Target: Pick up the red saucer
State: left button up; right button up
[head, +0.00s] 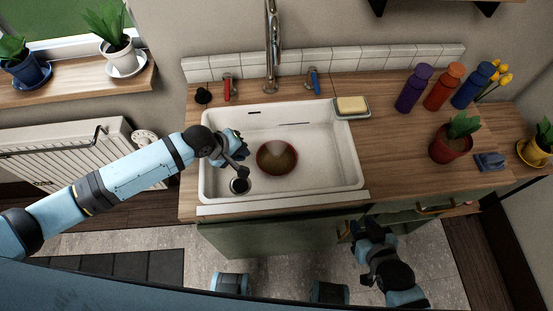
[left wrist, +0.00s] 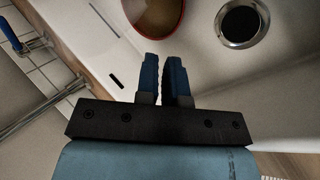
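The red saucer (head: 277,158), a round dish with a dark red rim and brownish inside, lies in the white sink (head: 330,176). In the left wrist view the saucer (left wrist: 155,17) is cut off by the top edge. My left gripper (head: 242,168) is over the sink, left of the saucer and apart from it. In its wrist view the fingers (left wrist: 162,75) are close together with nothing between them. My right gripper (head: 367,228) is low in front of the counter, away from the saucer; its fingers are too small to read.
The drain (head: 240,185) is near the left gripper. A tap (head: 272,50) rises behind the sink. A soap dish with yellow soap (head: 352,105) sits on the back right rim. Several bottles (head: 440,88) and a potted plant (head: 451,145) stand on the right counter.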

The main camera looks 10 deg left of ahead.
pick_arm(q)
send_near(258, 165)
jog(key=x, duration=0.2)
jog(key=shift+w+d+f, duration=0.1)
jog(key=shift+d+f, duration=0.05)
jog(key=shift+f, duration=0.15)
jog(key=x, duration=0.6)
jog(key=shift+w+d+f, duration=0.1)
jog(key=shift+d+f, duration=0.1)
grip_shut()
jog(key=shift+r, duration=0.2)
jog(key=shift+r, duration=1.25)
notch_tip(258, 165, up, 17)
